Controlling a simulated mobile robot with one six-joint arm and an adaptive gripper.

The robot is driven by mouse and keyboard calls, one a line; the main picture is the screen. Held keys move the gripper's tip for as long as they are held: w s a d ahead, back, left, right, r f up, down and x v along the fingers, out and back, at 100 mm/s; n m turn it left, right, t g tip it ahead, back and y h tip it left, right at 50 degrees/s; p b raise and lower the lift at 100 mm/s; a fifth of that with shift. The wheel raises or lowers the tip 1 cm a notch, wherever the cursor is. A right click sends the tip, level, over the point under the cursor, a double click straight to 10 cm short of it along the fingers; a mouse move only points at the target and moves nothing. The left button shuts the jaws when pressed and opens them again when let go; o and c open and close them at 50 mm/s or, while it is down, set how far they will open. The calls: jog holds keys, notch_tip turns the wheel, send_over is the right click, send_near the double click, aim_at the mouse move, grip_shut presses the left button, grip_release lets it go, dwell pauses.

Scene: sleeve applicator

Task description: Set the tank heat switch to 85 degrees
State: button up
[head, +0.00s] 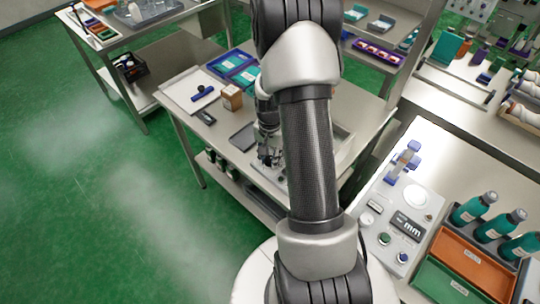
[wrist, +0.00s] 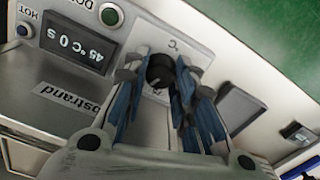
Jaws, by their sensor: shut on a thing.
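The tank heat switch is a black round knob (wrist: 160,72) on a light grey panel marked °C. My gripper (wrist: 158,84) has its blue-padded fingers on both sides of the knob, shut on it. The knob's pointer and most scale marks are hidden or too small to read. The dark display (wrist: 76,43) beside it appears upside down and reads 45 °C and 0 s. In the head view my gripper (head: 268,158) is down at the machine on the middle table, and my arm hides much of that machine.
On the middle table are a white tray (head: 181,96), a brown box (head: 232,97) and a blue tray (head: 228,62). Another control panel (head: 388,238) and teal bottles (head: 472,209) stand at right.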

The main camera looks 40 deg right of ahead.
aim_at(270, 158)
jog(key=o, duration=0.8)
notch_tip(270, 158, up, 12)
dwell(0.3)
dwell(0.5)
